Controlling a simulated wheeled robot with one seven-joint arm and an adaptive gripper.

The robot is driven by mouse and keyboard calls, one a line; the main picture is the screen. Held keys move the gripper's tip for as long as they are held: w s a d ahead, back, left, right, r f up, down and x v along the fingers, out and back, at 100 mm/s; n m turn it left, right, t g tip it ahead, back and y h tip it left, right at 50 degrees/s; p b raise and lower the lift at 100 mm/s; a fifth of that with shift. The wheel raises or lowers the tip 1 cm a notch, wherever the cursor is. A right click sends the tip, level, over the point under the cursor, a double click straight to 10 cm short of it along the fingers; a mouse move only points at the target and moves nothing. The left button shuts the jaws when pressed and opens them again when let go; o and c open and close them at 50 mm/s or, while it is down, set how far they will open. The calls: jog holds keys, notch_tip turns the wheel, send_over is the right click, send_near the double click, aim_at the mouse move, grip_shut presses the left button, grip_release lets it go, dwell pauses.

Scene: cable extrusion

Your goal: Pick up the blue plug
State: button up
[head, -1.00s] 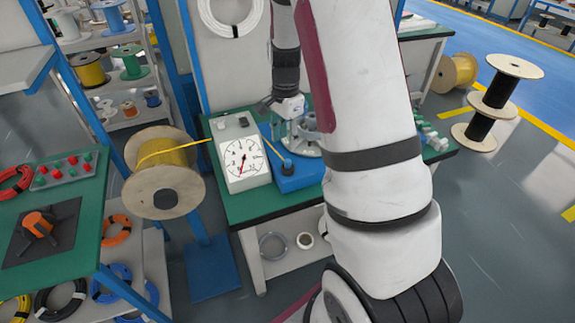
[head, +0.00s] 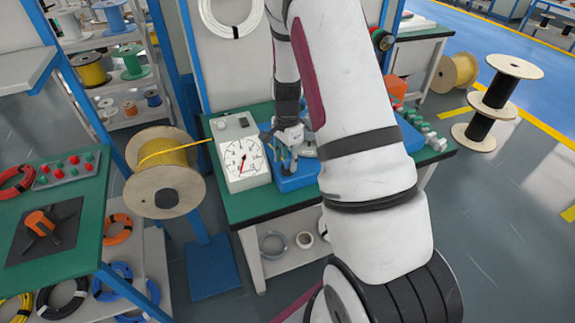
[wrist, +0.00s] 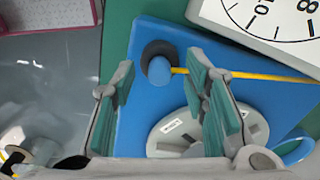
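The blue plug (wrist: 157,70) is a short round peg beside a black ring on the blue base plate (wrist: 150,120), in the wrist view. A yellow cable runs from beside it to the right. My gripper (wrist: 163,78) is open, its two green-padded fingers on either side of the plug in that picture; I cannot tell how far above it they are. In the head view my gripper (head: 284,152) is over the blue base on the green bench, and the plug is not clearly visible behind it.
A white dial gauge (head: 243,160) stands just left of the gripper. A grey-white round disc (wrist: 190,130) lies on the base near the right finger. A yellow cable spool (head: 163,168) is left of the bench.

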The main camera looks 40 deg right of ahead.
jog(key=c, duration=0.9)
jog(key=shift+r, duration=0.1)
jog(key=shift+r, duration=0.45)
jog(key=r, duration=0.1)
jog(key=s+r, duration=0.1)
jog(key=shift+a+r, duration=0.2)
jog(key=shift+r, duration=0.1)
jog(key=s+a+r, duration=0.1)
jog(key=s+a, duration=0.3)
jog(key=s, duration=1)
jog(key=shift+s+a+r+b, duration=0.15)
jog(key=shift+a+b, duration=0.05)
jog(key=shift+b, duration=0.15)
